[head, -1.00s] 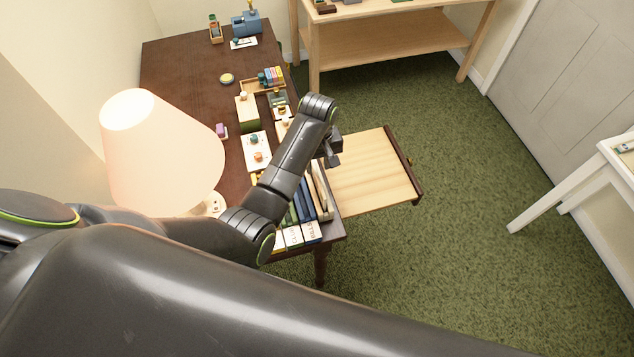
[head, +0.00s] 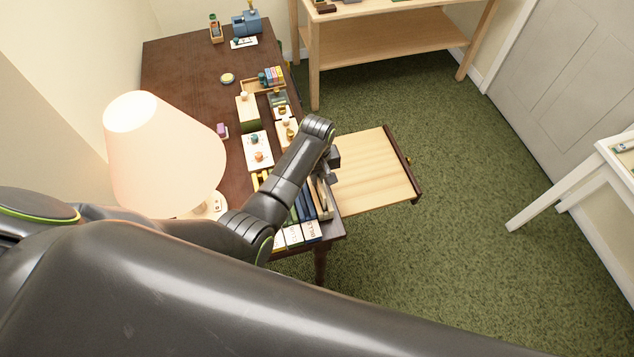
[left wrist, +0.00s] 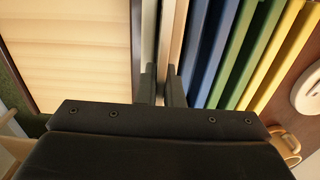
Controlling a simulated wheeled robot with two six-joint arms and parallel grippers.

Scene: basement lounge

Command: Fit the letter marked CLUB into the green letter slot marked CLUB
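A row of coloured slots stands at the near right corner of the dark table, with yellow, green (left wrist: 240,50) and blue (left wrist: 207,50) dividers in the left wrist view. White tags (head: 294,235) front the slots in the head view; their lettering is too small to read surely. My left gripper (head: 327,176) is low beside the blue slots. Its fingers (left wrist: 162,88) point down, a narrow gap apart, at thin pale upright strips (left wrist: 174,35). I cannot tell whether one of these is the CLUB letter. Its marking is not visible. My right gripper is out of view.
A pale wooden drawer or leaf (head: 372,170) sticks out right of the slots. A lit lamp (head: 165,155) stands at the table's left. Small boxes and cards (head: 258,150) line the table (head: 185,75) behind the slots. Green carpet (head: 450,150) is open to the right.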

